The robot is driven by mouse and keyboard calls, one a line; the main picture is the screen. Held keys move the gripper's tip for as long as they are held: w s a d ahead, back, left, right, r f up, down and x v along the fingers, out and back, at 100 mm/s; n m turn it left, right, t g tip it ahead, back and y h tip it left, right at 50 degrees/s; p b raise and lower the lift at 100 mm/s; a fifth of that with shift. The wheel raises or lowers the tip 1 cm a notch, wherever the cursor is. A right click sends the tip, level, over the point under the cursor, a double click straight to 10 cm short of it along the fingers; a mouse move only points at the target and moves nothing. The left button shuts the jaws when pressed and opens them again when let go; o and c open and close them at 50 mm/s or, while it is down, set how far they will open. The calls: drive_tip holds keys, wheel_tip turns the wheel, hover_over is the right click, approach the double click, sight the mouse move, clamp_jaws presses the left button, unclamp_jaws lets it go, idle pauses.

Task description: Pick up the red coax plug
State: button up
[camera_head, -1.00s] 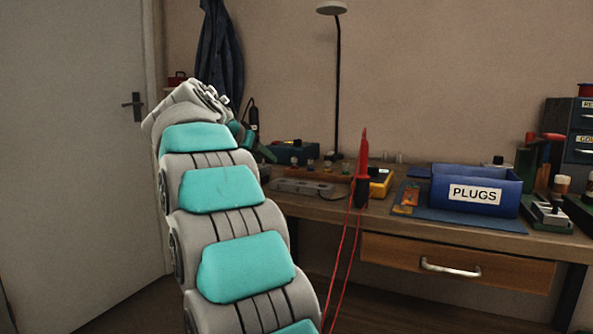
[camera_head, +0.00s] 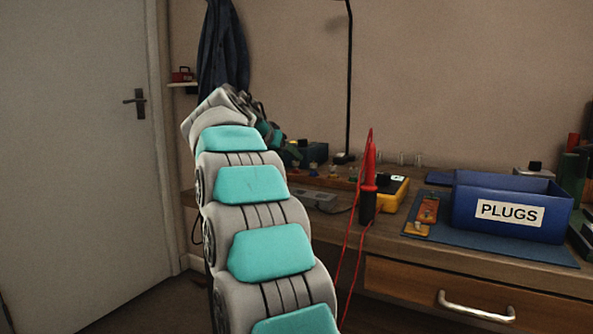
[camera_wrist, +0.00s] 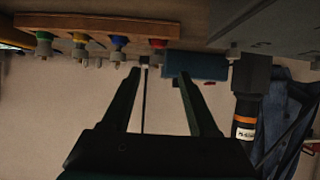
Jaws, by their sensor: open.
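The red coax plug (camera_wrist: 158,43) hangs in the upside-down wrist view at one end of a wooden rack (camera_wrist: 100,23). A blue plug (camera_wrist: 118,42), a yellow plug (camera_wrist: 80,39) and a green plug (camera_wrist: 44,37) line up beside it. My gripper (camera_wrist: 160,73) is open and empty, its two dark fingers pointing toward the rack. The red plug appears between the fingertip directions, ahead of them and apart. In the head view my arm partly covers the rack, and the small plugs are too small to tell apart surely.
A blue box (camera_wrist: 195,65) and a dark cylinder with an orange band (camera_wrist: 245,120) stand near the rack. Right of it on the bench are a yellow meter (camera_head: 392,193), red probes (camera_head: 369,170) and a blue PLUGS bin (camera_head: 470,215). A lamp pole (camera_head: 349,80) rises behind.

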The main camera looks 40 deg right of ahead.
sight(296, 168)
drive_tip(key=x, duration=0.4)
drive_tip(key=shift+s+d+f, duration=0.1)
drive_tip(key=shift+d+f, duration=0.1)
drive_tip(key=shift+d, duration=0.2)
clamp_jaws()
